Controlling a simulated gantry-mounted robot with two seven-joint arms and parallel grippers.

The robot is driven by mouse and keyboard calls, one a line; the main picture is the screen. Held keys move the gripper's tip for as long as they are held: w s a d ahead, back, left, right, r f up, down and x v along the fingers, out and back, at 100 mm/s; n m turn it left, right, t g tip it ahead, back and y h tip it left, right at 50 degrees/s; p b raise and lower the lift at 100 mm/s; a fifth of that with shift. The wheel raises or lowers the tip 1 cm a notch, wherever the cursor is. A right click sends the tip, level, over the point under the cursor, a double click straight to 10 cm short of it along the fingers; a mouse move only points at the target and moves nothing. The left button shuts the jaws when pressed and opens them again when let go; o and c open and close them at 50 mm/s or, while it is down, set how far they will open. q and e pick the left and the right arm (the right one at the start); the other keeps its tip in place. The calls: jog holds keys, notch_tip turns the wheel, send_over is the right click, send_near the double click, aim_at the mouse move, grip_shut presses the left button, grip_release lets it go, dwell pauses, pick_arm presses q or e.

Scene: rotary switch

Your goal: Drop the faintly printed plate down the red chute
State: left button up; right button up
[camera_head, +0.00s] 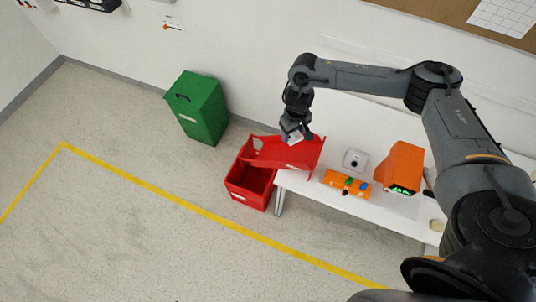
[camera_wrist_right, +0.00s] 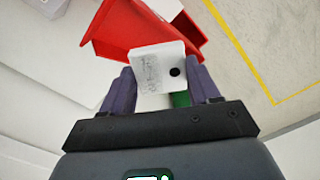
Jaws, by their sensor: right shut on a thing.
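My right gripper (camera_head: 294,138) is shut on a white plate (camera_wrist_right: 150,62), which sits between its two fingers (camera_wrist_right: 161,78) in the right wrist view. The plate's face shows faint grey printing and a black round spot. In the head view the plate (camera_head: 292,128) is small and partly hidden by the gripper. The red chute (camera_head: 300,155) is on the left end of the white table, just below the gripper; it also shows behind the plate in the right wrist view (camera_wrist_right: 118,28). I cannot tell whether plate and chute touch. My left gripper is out of view.
A red bin (camera_head: 233,192) stands on the floor below the chute. A green bin (camera_head: 204,118) stands farther left. On the table are a white block (camera_head: 355,158), an orange switch box (camera_head: 338,180) and an orange device (camera_head: 403,160) with a green display.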

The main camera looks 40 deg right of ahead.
jog(key=s+d+f+m+b, duration=0.1)
jog(key=s+d+f+b, duration=0.2)
jog(key=d+f+b, duration=0.4)
notch_tip(320, 180, down, 2)
jog(key=shift+d+b, duration=0.35)
jog(key=shift+d, duration=0.65)
jog(key=o, duration=1.1)
